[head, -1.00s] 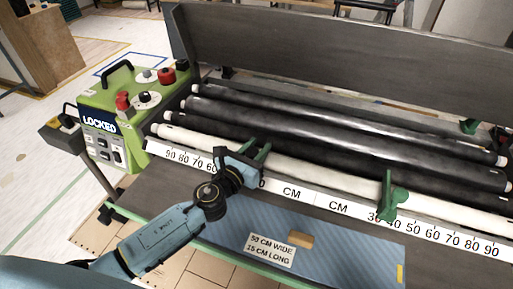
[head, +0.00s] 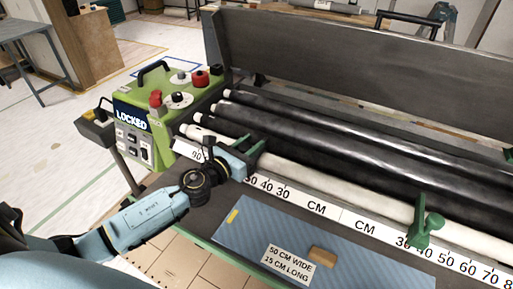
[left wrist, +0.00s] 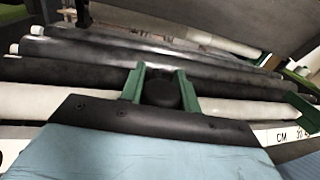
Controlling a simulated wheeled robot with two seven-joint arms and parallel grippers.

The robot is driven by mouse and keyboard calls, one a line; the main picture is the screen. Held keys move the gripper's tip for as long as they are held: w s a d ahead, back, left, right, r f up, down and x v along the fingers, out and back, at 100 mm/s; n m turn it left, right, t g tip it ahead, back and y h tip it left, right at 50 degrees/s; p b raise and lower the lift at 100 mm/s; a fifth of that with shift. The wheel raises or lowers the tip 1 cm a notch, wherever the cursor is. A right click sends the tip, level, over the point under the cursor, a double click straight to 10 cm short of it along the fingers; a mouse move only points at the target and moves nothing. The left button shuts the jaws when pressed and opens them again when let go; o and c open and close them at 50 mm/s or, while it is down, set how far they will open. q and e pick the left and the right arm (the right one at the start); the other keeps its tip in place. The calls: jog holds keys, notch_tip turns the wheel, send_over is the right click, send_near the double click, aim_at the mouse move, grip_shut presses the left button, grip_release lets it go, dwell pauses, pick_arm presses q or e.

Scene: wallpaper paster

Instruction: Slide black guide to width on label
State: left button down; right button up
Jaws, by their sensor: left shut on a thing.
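My left gripper (head: 250,150), blue with green fingers, is at the left part of the white centimetre scale (head: 325,212), over the front white roller. In the left wrist view its fingers (left wrist: 160,88) are shut on the black guide (left wrist: 160,92), which shows as a dark rounded piece between them. In the head view the guide is hidden by the gripper. The gripper covers the scale between 90 and 50. The label (head: 288,264) on the blue sheet reads 50 CM WIDE, 15 CM LONG. My right gripper is not in view.
A green guide (head: 428,228) stands near 30 to 40 on the right scale. A green control box (head: 150,118) reading LOCKED is at the left end. Several black rollers lie behind the white roller (head: 340,186). A small tan block (head: 323,256) lies beside the label.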

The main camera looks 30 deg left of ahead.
pick_arm(q)
jog(key=c, duration=1)
grip_release()
jog(key=shift+c, duration=0.2)
jog(key=shift+s, duration=0.1)
jog(key=s+a+b, duration=0.2)
jog(key=s+b, duration=0.1)
jog(key=s, duration=1)
jog(key=shift+a, duration=0.35)
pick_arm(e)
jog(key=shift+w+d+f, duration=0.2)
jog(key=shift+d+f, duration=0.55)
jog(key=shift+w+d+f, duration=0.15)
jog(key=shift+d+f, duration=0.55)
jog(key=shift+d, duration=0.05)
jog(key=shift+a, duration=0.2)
